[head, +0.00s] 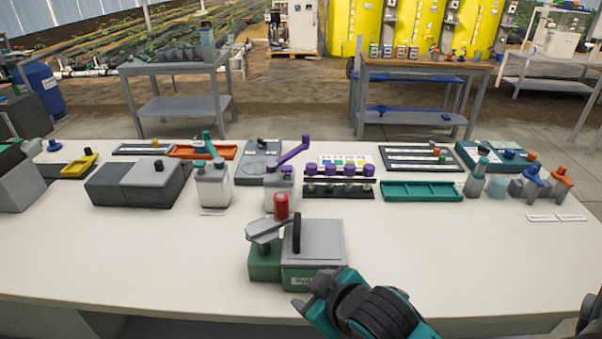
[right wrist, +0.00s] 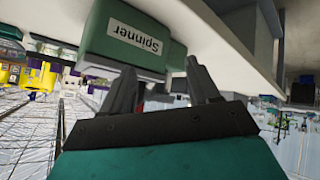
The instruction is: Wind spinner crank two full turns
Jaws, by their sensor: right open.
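The spinner (head: 315,243) is a grey-topped green box near the table's front edge, joined to a smaller green block on its left. Its crank has a light grey arm (head: 264,231) and an upright red knob (head: 281,206). A black upright piece (head: 297,233) stands beside the crank. My right gripper (head: 312,294) is at the box's front right corner, apart from the red knob. In the right wrist view its two dark fingers (right wrist: 163,88) are spread and empty below the "Spinner" label (right wrist: 137,37). My left gripper is out of view.
The white table (head: 130,250) is clear to the left and right of the spinner. Behind it stand a bottle with a purple lever (head: 288,158), a white bottle (head: 213,187), grey boxes (head: 140,183) and a green tray (head: 421,191).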

